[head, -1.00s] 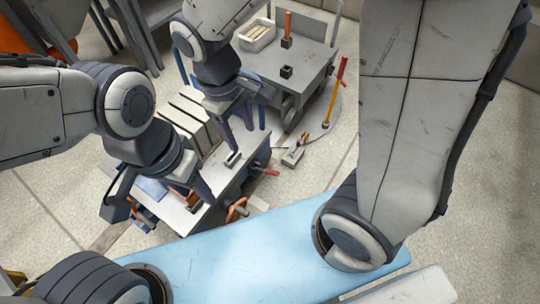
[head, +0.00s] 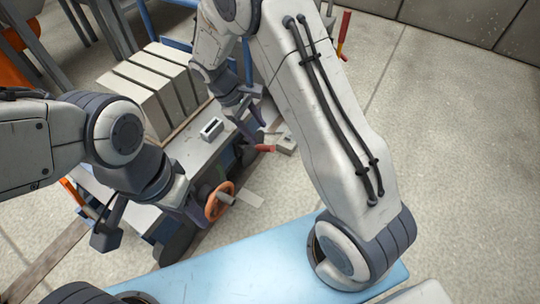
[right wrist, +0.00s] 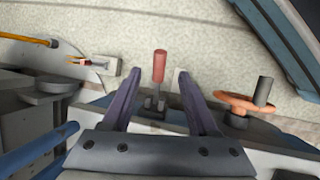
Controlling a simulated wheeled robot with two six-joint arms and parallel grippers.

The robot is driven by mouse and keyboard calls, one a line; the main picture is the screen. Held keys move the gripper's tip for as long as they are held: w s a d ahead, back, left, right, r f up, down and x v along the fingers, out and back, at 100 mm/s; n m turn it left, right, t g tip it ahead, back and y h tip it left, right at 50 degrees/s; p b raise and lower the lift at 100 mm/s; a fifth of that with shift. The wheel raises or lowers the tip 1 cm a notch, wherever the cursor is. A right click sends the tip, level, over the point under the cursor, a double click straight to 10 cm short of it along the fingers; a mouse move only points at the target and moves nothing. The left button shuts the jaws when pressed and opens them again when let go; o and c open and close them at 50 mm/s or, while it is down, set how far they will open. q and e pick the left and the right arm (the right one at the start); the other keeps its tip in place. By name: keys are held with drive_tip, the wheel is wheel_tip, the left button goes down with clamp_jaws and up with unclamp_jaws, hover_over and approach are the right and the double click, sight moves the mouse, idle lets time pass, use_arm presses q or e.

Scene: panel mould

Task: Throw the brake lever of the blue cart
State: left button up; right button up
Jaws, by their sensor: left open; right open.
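The cart (head: 190,151) with blue framework stands ahead, its grey top carrying several upright slabs. A lever with a red grip (head: 265,148) sticks out from its near right side. In the right wrist view the red grip (right wrist: 159,67) stands upright on a dark bracket. My right gripper (head: 250,133) is open. In its wrist view the two purple fingers (right wrist: 159,76) lie one on each side of the lever, with gaps; I see no contact. My left gripper (head: 152,222) is open at the cart's near left end and holds nothing visible.
An orange handwheel (head: 219,200) sits on the cart's near side, close to my left gripper and right of the lever in the wrist view. A small slotted block (head: 211,129) lies on the cart top. A yellow lever with a red grip (head: 345,28) stands beyond. Floor at right is clear.

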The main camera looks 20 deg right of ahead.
sight(269, 146)
drive_tip(key=b+x, duration=0.5)
drive_tip(key=x, duration=0.5)
drive_tip(key=shift+b, duration=0.35)
clamp_jaws()
idle(0.9)
